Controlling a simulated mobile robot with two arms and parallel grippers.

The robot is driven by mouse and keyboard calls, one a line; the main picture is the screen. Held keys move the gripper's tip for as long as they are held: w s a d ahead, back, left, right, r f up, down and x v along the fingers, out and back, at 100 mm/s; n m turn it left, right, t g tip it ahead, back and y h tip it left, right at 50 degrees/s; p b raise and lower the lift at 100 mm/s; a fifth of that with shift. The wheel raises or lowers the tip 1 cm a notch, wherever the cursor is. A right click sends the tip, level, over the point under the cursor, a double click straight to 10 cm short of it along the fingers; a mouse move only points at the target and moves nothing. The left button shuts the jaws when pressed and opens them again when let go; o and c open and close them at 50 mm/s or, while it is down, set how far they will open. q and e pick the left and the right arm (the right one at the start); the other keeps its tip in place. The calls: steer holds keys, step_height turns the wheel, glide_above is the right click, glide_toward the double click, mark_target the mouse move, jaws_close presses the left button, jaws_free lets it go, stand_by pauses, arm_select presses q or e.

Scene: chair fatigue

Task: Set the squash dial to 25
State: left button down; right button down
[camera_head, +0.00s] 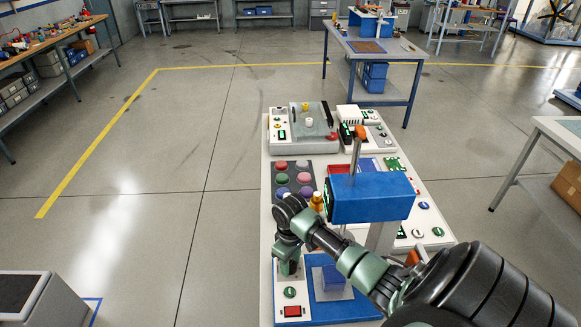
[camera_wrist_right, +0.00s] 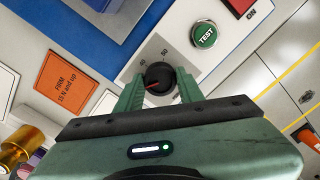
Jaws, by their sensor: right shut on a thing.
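The squash dial (camera_wrist_right: 160,74) is a round black knob with a red pointer line, on a light panel. The numbers 40 and 50 show beside it in the right wrist view; other marks are hidden by the fingers. The red pointer lies toward the lower left there; I cannot read its value. My right gripper (camera_wrist_right: 161,92) is shut on the dial, one green finger on each side. In the head view the right gripper (camera_head: 288,266) reaches down to the front left of the bench, and the dial is hidden under it. My left gripper is not in view.
A green TEST button (camera_wrist_right: 204,34) and a red ON switch (camera_head: 292,311) sit near the dial. A blue press head (camera_head: 372,198) stands just right of my arm, above a blue block (camera_head: 332,280). An orange FIRM card (camera_wrist_right: 68,82) lies left of the dial.

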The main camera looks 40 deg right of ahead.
stand_by(0.3)
steer(key=c, duration=0.9)
jaws_free()
